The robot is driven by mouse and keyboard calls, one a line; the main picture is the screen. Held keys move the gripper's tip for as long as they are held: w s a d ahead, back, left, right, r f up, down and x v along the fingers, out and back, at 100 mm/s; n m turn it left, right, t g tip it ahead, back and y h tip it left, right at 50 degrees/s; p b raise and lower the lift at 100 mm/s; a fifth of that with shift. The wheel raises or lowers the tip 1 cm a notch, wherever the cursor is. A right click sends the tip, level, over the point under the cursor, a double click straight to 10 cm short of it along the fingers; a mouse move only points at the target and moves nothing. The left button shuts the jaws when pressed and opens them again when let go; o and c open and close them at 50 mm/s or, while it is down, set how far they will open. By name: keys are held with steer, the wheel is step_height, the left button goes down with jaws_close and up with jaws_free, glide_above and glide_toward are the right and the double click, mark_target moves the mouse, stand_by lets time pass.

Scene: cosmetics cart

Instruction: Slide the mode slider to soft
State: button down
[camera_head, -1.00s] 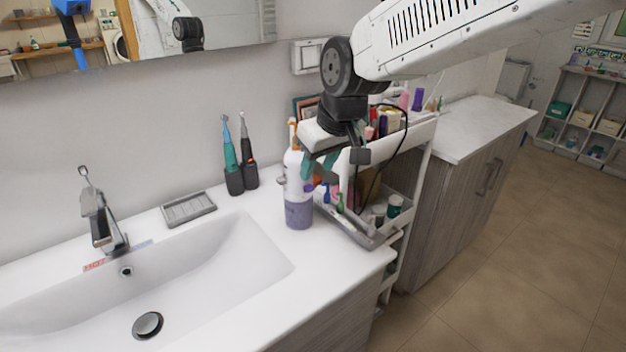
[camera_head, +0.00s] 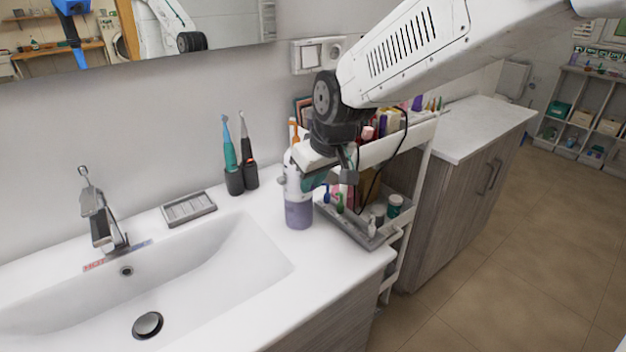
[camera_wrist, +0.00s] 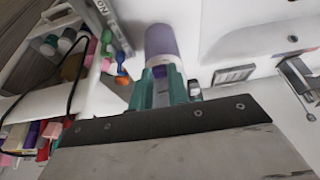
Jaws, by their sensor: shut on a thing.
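A white water flosser (camera_head: 299,213) with a purple lower part and an orange tip stands upright on the counter, right of the basin. My gripper (camera_head: 314,183) reaches it from the upper right and covers part of its body. In the wrist view the purple part (camera_wrist: 162,40) shows at the top centre. The teal fingers of my gripper (camera_wrist: 166,90) are shut on a pale grey part of the flosser between them. The mode slider and its labels cannot be made out; the fingers hide that area.
A white cart (camera_head: 428,140) with a grey tray of bottles stands close to the right of the flosser. Two electric toothbrushes (camera_head: 238,165) stand in holders behind left. A grey soap dish (camera_head: 188,207) and the sink (camera_head: 215,265) lie left. The front counter is clear.

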steer(key=shift+r, duration=0.85)
steer(key=c, duration=1.3)
jaws_free()
steer(key=v, duration=0.7)
steer(key=shift+s+d+r, duration=0.1)
steer(key=shift+d+r, duration=0.1)
steer(key=shift+r, duration=0.15)
steer(key=s+d+f+m, duration=0.1)
steer(key=s+d+m, duration=0.1)
steer(key=s+d, duration=0.5)
steer(key=s+d+f+m+g+h, duration=0.1)
steer(key=s+d+m, duration=0.1)
steer(key=s+d, duration=0.5)
steer(key=s+d+f+m+g+h, duration=0.1)
steer(key=s+d+f+m, duration=0.1)
steer(key=s+d, duration=0.5)
steer(key=shift+s+d+m, duration=0.2)
steer(key=shift+s, duration=0.95)
steer(key=shift+s+d+m, duration=0.2)
steer(key=shift+s, duration=0.95)
